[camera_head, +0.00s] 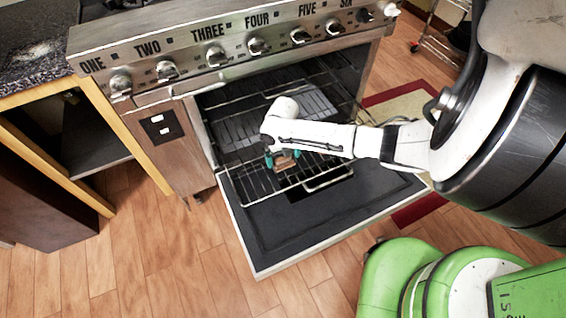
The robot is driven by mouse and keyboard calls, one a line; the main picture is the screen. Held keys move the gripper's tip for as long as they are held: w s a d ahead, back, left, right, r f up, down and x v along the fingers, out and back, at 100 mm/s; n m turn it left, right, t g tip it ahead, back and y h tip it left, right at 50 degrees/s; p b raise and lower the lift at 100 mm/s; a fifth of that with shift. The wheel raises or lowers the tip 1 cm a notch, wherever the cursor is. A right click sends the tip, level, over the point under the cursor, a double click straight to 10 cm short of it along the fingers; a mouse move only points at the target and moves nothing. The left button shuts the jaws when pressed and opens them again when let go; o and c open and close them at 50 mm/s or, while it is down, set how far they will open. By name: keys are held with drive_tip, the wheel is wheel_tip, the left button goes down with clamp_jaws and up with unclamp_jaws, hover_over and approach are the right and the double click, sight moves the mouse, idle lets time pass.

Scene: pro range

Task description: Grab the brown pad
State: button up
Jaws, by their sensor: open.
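A small brown pad (286,164) shows just below my gripper, at the front part of the oven rack in the camera_head view. Much of it is hidden by my gripper. My gripper (282,162) has teal fingers and points down over the pad. The fingers are open, one on each side of the brown patch. I cannot tell whether they touch it.
The oven door (330,215) is folded down flat, with the wire rack (250,180) pulled partly out over it. The stove front with labelled knobs (215,56) is above the opening. An open wooden cabinet (95,150) stands left. Bare wood floor (130,260) lies in front.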

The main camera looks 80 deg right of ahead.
drive_tip(key=shift+f, duration=0.3)
drive_tip(key=shift+c, duration=0.2)
drive_tip(key=c, duration=0.8)
drive_tip(key=shift+r, duration=0.1)
drive_tip(key=shift+c, duration=0.2)
